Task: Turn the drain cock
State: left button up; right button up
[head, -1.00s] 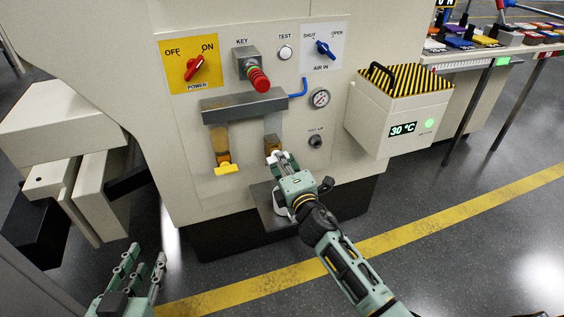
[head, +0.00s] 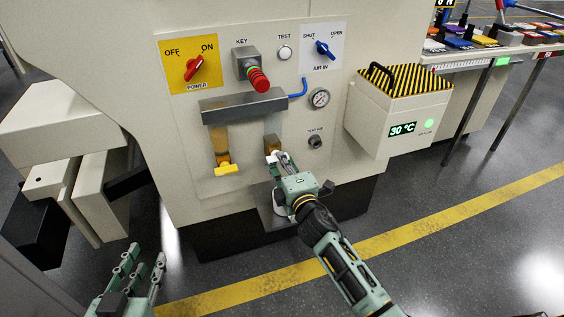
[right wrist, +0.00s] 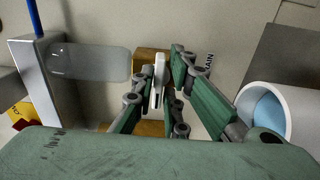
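The drain cock is a brass body (right wrist: 151,62) with a pale lever (right wrist: 159,78), below the right-hand bowl of the grey filter unit on the machine front. In the head view its brass part (head: 271,144) shows just above my right gripper (head: 280,160). In the right wrist view the lever stands between the fingers of my right gripper (right wrist: 163,88), which are closed in close against it. Finger contact is partly hidden. My left gripper (head: 140,266) is open and empty at the lower left, away from the machine.
A white cup (right wrist: 284,104) with blue inside stands right of the fingers in the wrist view. A yellow-handled cock (head: 227,169) hangs under the left bowl. The gauge (head: 319,98) and test port (head: 315,142) are to the right. A striped-lid box (head: 400,115) juts out farther right.

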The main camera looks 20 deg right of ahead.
jog(key=shift+o, duration=1.3)
jog(key=s, duration=1.2)
jog(key=shift+d, duration=0.2)
